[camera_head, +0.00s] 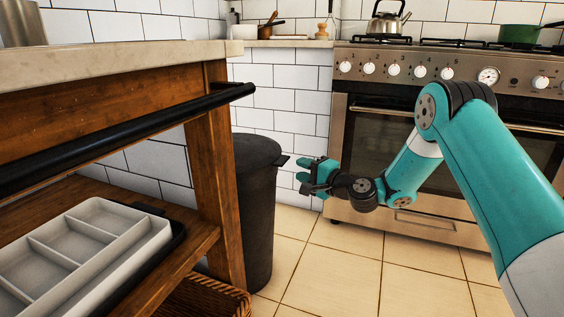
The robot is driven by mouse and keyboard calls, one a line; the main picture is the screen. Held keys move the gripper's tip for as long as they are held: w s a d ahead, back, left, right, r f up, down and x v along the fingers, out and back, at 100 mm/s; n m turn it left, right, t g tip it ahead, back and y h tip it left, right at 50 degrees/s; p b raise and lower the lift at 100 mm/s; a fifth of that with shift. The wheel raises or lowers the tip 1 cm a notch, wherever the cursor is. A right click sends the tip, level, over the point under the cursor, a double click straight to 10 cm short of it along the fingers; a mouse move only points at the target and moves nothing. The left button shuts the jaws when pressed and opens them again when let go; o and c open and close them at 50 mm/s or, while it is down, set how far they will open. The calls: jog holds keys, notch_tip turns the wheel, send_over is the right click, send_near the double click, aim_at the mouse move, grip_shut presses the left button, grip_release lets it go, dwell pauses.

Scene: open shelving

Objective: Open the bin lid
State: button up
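A dark grey bin (255,225) stands on the floor beside the wooden shelf unit, its left side partly hidden by the shelf's leg. Its round lid (257,150) is closed on top. A small tab (284,160) sticks out at the lid's right edge. My gripper (304,176), teal with dark joints, is just right of the bin, a little below the tab's height in the picture. Its fingers point left toward the bin and look open, with nothing between them. A gap shows between the gripper and the bin.
The wooden shelf unit (218,150) with a black rail (120,140) stands close at left, holding a grey divided tray (150,238). A wicker basket (205,298) sits low beneath it. A steel oven (375,135) stands behind my arm. The tiled floor (340,270) right of the bin is clear.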

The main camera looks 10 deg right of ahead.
aim_at(286, 162)
jog(key=shift+b+x, duration=0.8)
jog(key=shift+x, duration=3.35)
jog(key=shift+c, duration=0.5)
grip_shut()
